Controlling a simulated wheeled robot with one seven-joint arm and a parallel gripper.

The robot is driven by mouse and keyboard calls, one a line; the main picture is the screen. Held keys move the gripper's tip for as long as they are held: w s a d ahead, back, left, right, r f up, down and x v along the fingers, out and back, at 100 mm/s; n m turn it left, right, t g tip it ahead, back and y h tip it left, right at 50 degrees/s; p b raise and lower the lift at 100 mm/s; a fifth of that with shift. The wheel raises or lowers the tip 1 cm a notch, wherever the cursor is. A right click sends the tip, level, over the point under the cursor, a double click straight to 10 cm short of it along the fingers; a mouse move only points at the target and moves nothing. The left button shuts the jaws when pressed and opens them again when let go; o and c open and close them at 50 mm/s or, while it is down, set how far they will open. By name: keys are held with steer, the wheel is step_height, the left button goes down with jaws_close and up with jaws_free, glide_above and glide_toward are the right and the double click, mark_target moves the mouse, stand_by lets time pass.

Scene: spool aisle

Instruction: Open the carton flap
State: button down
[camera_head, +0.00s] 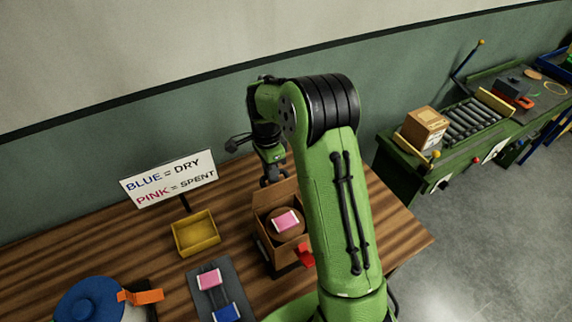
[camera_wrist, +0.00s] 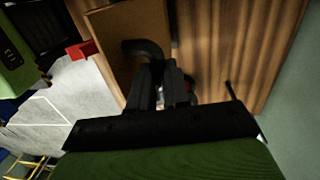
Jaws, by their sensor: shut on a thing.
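The brown carton (camera_head: 264,240) stands open on the wooden table. A round brown spool with a pink-and-white label (camera_head: 286,221) lies inside it. The carton flap (camera_head: 284,192) stands raised at the back edge. My gripper (camera_head: 271,180) is at the top of this flap, fingers pointing down, shut on it. In the wrist view the fingers (camera_wrist: 163,88) are close together by the edge of a brown panel (camera_wrist: 112,35), which looks like the flap. The exact grip is dark. My arm hides the carton's right side in the head view.
A yellow tray (camera_head: 195,233) and a sign (camera_head: 170,178) stand left of the carton. A grey mat (camera_head: 222,291) holds pink and blue pieces. A blue-lidded container (camera_head: 90,300) is front left. A red part (camera_head: 304,254) sits at the carton's front. A green roller bench (camera_head: 470,122) is at right.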

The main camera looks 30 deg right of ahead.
steer(key=w+g, duration=0.2)
steer(key=w+f+g+p, duration=0.1)
steer(key=w+g, duration=0.1)
steer(key=w, duration=0.1)
steer(key=shift+w+f, duration=0.1)
steer(key=shift+f, duration=0.1)
stand_by(0.3)
steer(key=shift+a+g, duration=0.1)
steer(key=shift+g, duration=0.2)
steer(key=c, duration=1.1)
jaws_free()
steer(key=shift+r, duration=0.15)
